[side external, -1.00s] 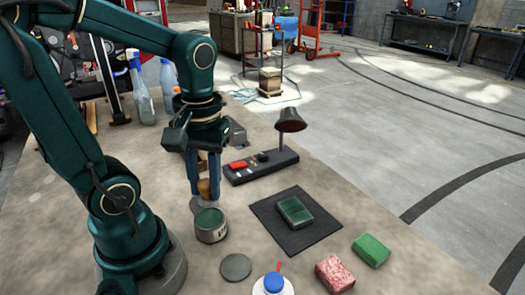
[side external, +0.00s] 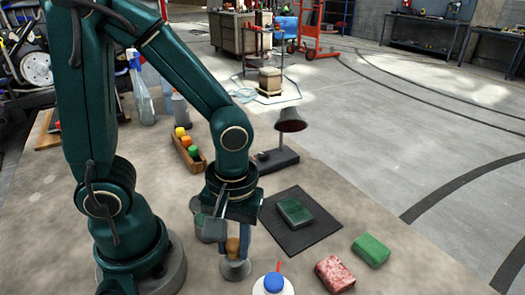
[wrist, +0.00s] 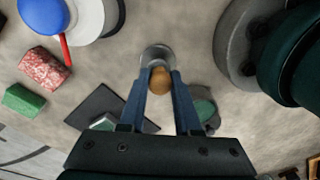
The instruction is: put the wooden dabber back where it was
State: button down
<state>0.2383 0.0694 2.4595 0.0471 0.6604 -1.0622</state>
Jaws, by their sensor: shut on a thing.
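My gripper (side external: 233,250) is shut on the wooden dabber (side external: 233,246), with one finger on each side of its round wooden knob. In the wrist view the knob (wrist: 160,80) sits between the fingertips. A grey flared base shows below the knob, over the front grey disc (side external: 235,269); I cannot tell whether it touches. The paint tin (side external: 212,233) stands just behind my gripper, partly hidden. The tin with green inside also shows in the wrist view (wrist: 206,107).
A black mat (side external: 306,240) with a green block (side external: 294,211) lies to the right. A pink block (side external: 335,273), a green block (side external: 371,250) and a blue-capped bottle (side external: 272,284) stand in front. A lamp (side external: 290,125) and a wooden rack (side external: 190,157) are behind.

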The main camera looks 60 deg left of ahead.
jog(key=shift+f, duration=0.8)
jog(key=shift+f, duration=0.2)
jog(key=c, duration=0.6)
grip_release()
